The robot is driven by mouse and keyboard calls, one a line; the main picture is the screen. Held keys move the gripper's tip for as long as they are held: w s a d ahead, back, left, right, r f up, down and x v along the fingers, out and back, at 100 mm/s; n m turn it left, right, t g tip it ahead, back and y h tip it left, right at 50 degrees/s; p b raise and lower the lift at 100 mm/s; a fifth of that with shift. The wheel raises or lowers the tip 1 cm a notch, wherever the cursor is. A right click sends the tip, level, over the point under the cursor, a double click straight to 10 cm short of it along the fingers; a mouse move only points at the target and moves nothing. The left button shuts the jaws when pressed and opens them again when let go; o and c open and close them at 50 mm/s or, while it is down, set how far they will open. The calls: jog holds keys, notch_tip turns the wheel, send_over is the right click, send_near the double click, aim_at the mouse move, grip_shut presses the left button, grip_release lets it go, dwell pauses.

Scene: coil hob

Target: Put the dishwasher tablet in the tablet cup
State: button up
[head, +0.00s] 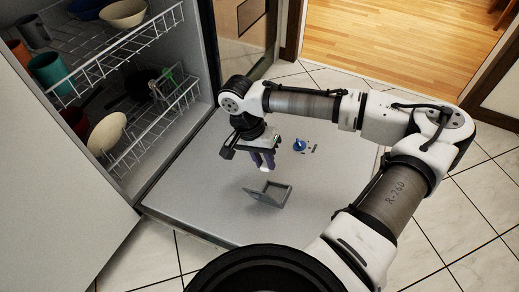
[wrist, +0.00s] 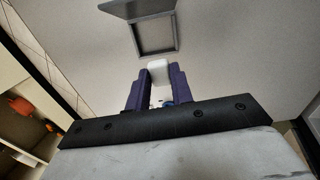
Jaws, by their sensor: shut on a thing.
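The white dishwasher tablet (wrist: 158,66) is between the two purple fingertips of my gripper (wrist: 160,74) in the wrist view. The tablet is apart from the cup in the picture.
A blue round cap (head: 300,145) sits on the door (head: 215,205) behind my gripper. Wire racks (head: 125,55) with bowls and cups stand at the left. The door around the cup is clear. A cabinet with orange items (wrist: 22,106) shows at the wrist view's left.

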aim_at(276, 194)
jog(key=shift+s+d+f+m+b, duration=0.2)
jog(key=shift+s+f+b, duration=0.2)
jog(key=shift+f, duration=0.2)
jog(key=shift+s+d+f+m+b, duration=0.1)
jog(key=shift+s+d+f+b, duration=0.1)
jog(key=shift+s+f+b, duration=0.25)
jog(key=b+x, duration=0.4)
jog(key=shift+a+f, duration=0.1)
jog(key=shift+b+x, duration=0.3)
jog(key=shift+x, duration=0.65)
jog(key=o, duration=1)
jog(key=shift+o, duration=0.2)
jog(key=p+v, duration=0.6)
jog(key=v, duration=0.8)
